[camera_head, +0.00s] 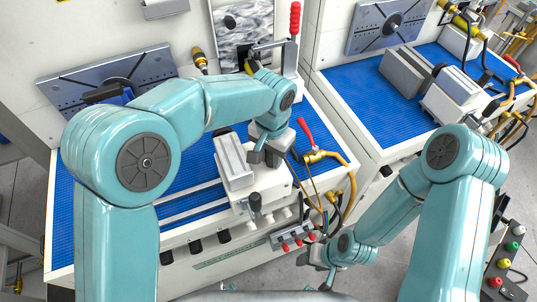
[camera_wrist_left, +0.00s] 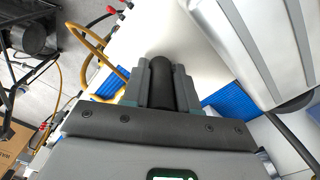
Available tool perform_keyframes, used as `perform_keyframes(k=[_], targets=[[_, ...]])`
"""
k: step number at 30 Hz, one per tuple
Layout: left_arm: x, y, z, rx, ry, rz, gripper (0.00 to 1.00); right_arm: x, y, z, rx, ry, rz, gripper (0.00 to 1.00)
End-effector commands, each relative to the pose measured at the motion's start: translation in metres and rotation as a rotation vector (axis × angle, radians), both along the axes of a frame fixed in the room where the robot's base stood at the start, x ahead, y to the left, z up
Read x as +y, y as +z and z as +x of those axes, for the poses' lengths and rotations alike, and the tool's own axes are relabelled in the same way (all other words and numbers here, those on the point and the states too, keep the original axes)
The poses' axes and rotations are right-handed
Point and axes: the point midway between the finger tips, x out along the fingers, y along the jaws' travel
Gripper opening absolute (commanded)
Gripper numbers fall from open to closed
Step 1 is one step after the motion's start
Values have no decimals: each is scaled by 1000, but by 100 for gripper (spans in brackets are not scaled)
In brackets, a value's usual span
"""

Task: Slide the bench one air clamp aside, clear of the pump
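The bench one air clamp (camera_head: 262,182) is a white block with a grey metal top, on the right part of the blue bench top. A black knob (camera_head: 255,203) stands at its front. My left gripper (camera_head: 266,154) is down at the clamp's rear right side. In the left wrist view its fingers close around a black cylindrical handle (camera_wrist_left: 162,84), beside the clamp's metal top (camera_wrist_left: 262,45). My right gripper (camera_head: 322,260) hangs in front of the bench, apart from the clamp; its jaw gap is unclear. I cannot tell which thing is the pump.
Brass fittings, a red-handled valve (camera_head: 305,133) and yellow hoses (camera_head: 350,180) crowd the clamp's right side. A red-handled lever (camera_head: 294,25) stands behind it. Metal rails (camera_head: 190,203) run left across the blue bench top (camera_head: 190,172). A second bench (camera_head: 370,112) stands right.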

Motion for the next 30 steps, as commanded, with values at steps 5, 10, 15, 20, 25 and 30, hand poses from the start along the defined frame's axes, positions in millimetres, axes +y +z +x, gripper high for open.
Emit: perform_keyframes(k=[5, 10, 15, 20, 25, 30], targets=[[-1, 2, 2, -6, 0, -4, 0, 0, 1, 0, 0, 0, 0, 54], [-1, 2, 2, -7, 0, -5, 0, 0, 1, 0, 0, 0, 0, 54], [-2, 2, 2, -9, 0, -7, 0, 0, 1, 0, 0, 0, 0, 54], [-3, 3, 2, -9, 0, -7, 38, 0, 1, 0, 0, 0, 0, 54], [-2, 1, 2, -6, 0, -4, 54, 0, 1, 0, 0, 0, 0, 54], [-2, 1, 2, -4, 0, -1, 54, 0, 1, 0, 0, 0, 0, 54]])
